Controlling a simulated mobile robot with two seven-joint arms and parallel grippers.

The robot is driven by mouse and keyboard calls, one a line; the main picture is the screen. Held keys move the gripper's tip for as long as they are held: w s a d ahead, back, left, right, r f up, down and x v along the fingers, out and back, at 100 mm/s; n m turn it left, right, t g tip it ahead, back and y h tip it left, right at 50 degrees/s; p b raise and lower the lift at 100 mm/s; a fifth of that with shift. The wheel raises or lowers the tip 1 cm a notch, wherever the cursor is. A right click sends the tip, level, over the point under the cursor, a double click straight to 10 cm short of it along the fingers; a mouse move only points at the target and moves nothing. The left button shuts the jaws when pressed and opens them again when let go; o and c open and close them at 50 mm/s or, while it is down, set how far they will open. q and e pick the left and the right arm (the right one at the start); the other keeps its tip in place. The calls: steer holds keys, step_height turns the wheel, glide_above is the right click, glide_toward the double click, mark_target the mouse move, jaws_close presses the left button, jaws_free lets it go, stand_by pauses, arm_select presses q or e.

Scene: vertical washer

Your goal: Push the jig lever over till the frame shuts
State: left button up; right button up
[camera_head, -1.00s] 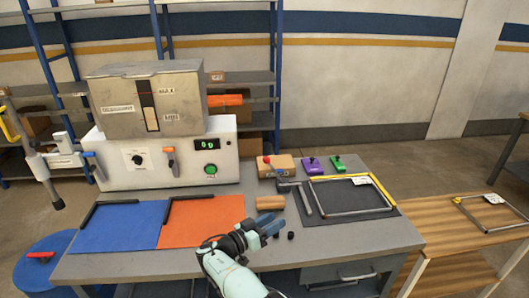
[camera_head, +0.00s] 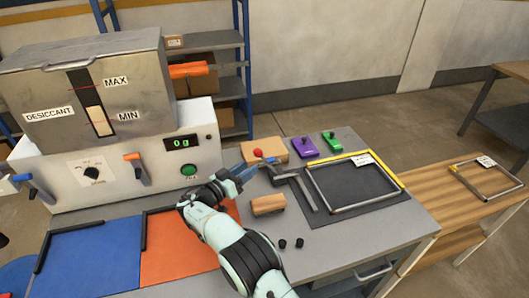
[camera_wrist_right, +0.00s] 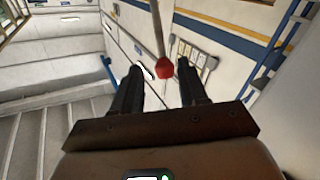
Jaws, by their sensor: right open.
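The jig lever has a red knob (camera_head: 257,153) on a thin rod, beside a grey metal jig (camera_head: 284,177) at the left of the frame. The frame (camera_head: 384,200) has thin grey bars and a yellow far side and lies on a dark mat (camera_head: 350,186). A separate grey bar (camera_head: 307,194) lies along its left side, with a gap between. My right gripper (camera_head: 246,174) is open and empty, just in front of and left of the red knob. In the right wrist view, the red knob (camera_wrist_right: 165,68) shows between and beyond the finger tips. My left gripper is out of view.
A purple box (camera_head: 305,148) and a green box (camera_head: 331,142) stand behind the frame. The white dispenser (camera_head: 130,165) rises at the left. A second frame (camera_head: 486,188) lies on the wooden table.

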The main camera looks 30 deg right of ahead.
mark_target(267, 163)
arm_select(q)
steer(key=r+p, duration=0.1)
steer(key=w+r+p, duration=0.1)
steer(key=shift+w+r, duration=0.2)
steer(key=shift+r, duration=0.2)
arm_select(e)
steer(key=x, duration=1)
steer(key=shift+c, duration=0.3)
jaws_close()
steer(key=shift+w, duration=0.1)
